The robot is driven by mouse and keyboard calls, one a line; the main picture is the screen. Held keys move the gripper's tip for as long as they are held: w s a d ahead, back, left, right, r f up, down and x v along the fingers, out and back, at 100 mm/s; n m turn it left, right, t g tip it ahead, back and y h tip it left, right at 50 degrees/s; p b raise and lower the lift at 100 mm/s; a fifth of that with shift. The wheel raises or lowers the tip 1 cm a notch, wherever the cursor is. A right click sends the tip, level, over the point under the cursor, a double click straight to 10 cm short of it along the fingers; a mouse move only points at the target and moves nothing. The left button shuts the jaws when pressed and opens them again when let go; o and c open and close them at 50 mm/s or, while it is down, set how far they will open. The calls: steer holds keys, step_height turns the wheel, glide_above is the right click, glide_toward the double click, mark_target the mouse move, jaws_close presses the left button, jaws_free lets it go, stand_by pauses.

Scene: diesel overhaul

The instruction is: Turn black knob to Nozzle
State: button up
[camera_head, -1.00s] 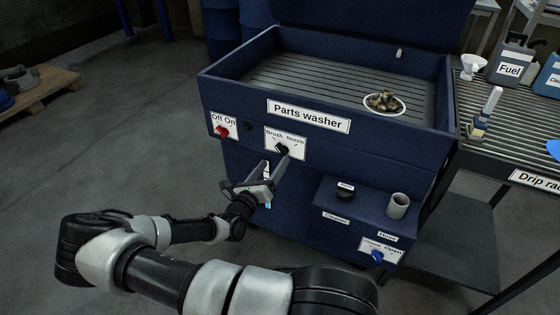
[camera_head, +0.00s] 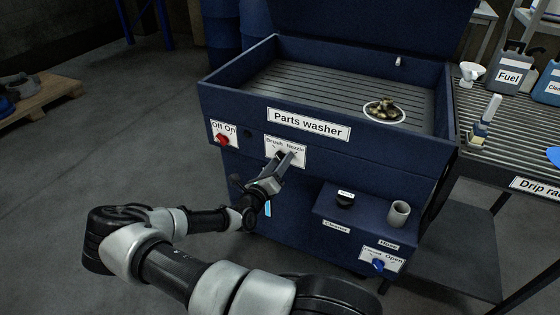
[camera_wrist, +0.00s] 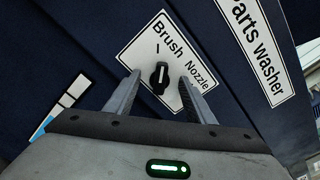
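The black knob (camera_wrist: 159,75) sits on the white Brush/Nozzle label (camera_wrist: 140,52) on the blue parts washer's front. In the wrist view its white pointer line points up, toward the short tick by the word Brush. My gripper (camera_wrist: 160,88) is open, with one finger on each side of the knob in that view. I cannot tell whether either finger touches it. In the head view my gripper (camera_head: 284,160) is in front of the label (camera_head: 298,158) and largely hides the knob.
The red Off/On knob (camera_head: 222,140) is left of the label.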

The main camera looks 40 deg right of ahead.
steer(key=c, duration=1)
steer(key=shift+r+m+p, duration=0.35)
steer(key=shift+m+p, duration=0.15)
steer(key=shift+p, duration=0.35)
steer(key=shift+s+d+r+m+p, duration=0.1)
steer(key=shift+r+m+p, duration=0.05)
steer(key=shift+m+p, duration=0.75)
steer(key=m+p, duration=0.3)
steer(key=shift+m, duration=0.4)
steer(key=m+p, duration=0.1)
steer(key=m, duration=0.2)
steer(key=m+p, duration=0.2)
steer(key=m, duration=0.1)
steer(key=f+m+p, duration=0.1)
steer(key=m, duration=0.2)
steer(key=shift+s+p, duration=0.15)
steer(key=shift+p, duration=0.2)
steer(key=o, duration=1.5)
